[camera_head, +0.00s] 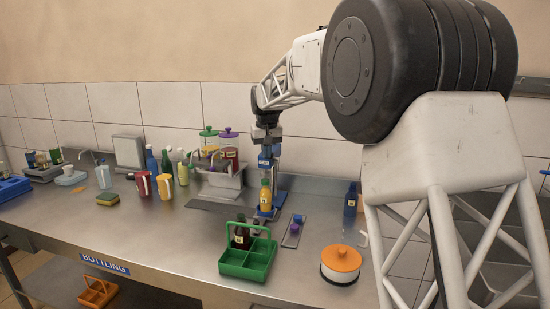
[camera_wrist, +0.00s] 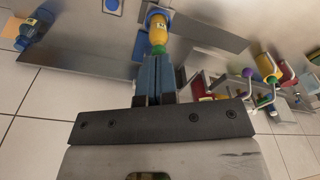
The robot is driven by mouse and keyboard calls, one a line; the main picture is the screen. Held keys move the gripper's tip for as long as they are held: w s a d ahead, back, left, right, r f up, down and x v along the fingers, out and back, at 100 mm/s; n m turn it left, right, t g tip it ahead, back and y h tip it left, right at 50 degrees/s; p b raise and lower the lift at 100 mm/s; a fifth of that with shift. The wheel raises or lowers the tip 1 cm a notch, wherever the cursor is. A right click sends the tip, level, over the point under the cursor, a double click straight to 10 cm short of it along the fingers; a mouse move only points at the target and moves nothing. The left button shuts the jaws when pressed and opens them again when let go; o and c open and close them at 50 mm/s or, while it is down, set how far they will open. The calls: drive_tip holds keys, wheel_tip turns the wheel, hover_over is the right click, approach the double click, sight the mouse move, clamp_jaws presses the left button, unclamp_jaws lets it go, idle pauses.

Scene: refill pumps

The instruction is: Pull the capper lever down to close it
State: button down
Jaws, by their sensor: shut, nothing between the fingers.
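The blue capper (camera_head: 280,190) stands on the steel counter right of the sink. A yellow bottle (camera_head: 265,198) stands upright in it; the bottle also shows in the wrist view (camera_wrist: 158,34). My gripper (camera_head: 266,150) points down over the capper's top, with its blue fingers (camera_wrist: 158,60) together and nothing between them. In the wrist view the fingertips overlap the near end of the yellow bottle. I cannot make out the capper's lever apart from the fingers and the capper head, nor tell whether they touch.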

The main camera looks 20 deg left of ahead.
drive_tip(key=shift+r, duration=2.85)
